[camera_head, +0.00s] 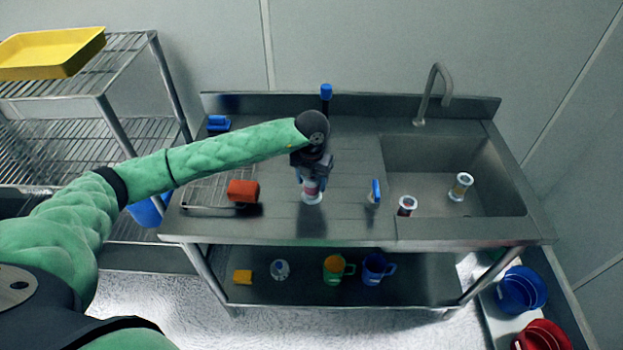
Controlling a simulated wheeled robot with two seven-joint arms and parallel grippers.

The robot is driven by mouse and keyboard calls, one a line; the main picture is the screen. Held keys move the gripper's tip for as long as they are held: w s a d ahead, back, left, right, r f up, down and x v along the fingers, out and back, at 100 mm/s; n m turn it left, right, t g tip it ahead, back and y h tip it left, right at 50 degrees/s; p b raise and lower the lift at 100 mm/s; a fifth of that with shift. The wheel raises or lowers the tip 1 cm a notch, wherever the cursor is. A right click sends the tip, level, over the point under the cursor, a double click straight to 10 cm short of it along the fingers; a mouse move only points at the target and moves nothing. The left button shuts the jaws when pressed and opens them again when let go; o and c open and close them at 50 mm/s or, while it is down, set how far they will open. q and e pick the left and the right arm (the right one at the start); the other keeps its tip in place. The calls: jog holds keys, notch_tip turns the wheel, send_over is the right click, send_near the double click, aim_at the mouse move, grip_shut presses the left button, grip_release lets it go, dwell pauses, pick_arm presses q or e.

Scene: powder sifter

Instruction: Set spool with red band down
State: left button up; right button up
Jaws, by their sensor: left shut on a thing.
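My left gripper (312,180) points down over the middle of the steel counter (345,215). It is shut on a white spool with a reddish band (312,194). The spool is upright; I cannot tell whether its base touches the counter. Part of the spool is hidden by the fingers. My right gripper is not in view.
A wire rack (205,191) and an orange-red block (243,191) lie left on the counter. A blue-handled item (376,191) is right of the gripper. The sink (440,156) has a tall faucet (436,90). Mugs (373,268) are on the lower shelf.

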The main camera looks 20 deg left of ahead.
pick_arm(q)
jog(key=shift+f, duration=0.1)
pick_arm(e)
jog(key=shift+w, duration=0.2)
pick_arm(q)
jog(key=o, duration=1.1)
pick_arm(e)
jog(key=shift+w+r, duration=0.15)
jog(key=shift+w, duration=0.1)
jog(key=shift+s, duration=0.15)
pick_arm(q)
jog(key=shift+r+b, duration=0.4)
jog(key=shift+r, duration=0.3)
notch_tip(320, 180, up, 4)
jog(key=shift+r+b, duration=0.1)
jog(key=shift+b, duration=0.85)
notch_tip(320, 180, up, 5)
jog(key=shift+b, duration=0.85)
jog(key=shift+r, duration=0.8)
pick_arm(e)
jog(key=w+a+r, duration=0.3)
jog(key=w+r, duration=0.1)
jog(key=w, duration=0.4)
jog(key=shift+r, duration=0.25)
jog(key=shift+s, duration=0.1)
